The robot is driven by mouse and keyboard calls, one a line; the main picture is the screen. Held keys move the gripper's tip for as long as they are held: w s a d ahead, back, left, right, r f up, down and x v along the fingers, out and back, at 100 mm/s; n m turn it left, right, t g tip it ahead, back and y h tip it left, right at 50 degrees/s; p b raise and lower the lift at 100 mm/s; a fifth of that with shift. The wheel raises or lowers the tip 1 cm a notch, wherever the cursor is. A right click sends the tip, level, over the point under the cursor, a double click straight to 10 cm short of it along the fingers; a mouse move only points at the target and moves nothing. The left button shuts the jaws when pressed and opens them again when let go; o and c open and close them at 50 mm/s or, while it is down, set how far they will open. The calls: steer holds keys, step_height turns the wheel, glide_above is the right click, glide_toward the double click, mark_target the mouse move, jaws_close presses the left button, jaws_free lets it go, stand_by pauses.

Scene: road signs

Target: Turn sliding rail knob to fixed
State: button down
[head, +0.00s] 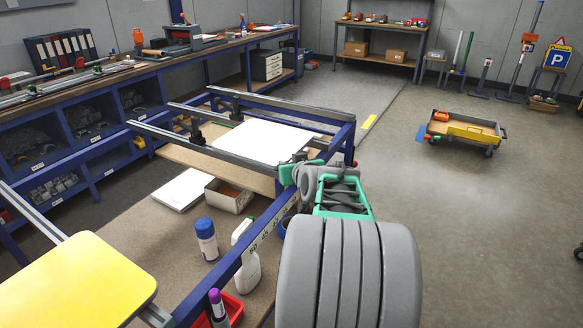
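A blue-framed table carries grey sliding rails; the nearer rail (215,153) runs from the left to my gripper, and a farther rail (230,122) lies behind it. A dark knob-like fitting (196,137) sits on the nearer rail and another (236,112) farther back. My gripper (298,168), grey and green, is at the right end of the nearer rail, over the frame's long blue side bar (240,268). My arm hides much of this spot. Any knob there is hidden or too small to make out, and so is the gap between my fingers.
A white panel (262,142) lies by the rails, and a yellow panel (75,285) is at the front left. A blue-capped bottle (206,240), white bottle (246,265) and open box (228,196) stand below. The floor on the right is clear up to a cart (465,132).

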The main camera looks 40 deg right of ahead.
stand_by(0.4)
steer(key=c, duration=1)
jaws_free()
steer(key=v, duration=0.7)
steer(key=shift+s+a+r+b, duration=0.2)
steer(key=shift+s+a+b, duration=0.05)
steer(key=shift+b, duration=0.05)
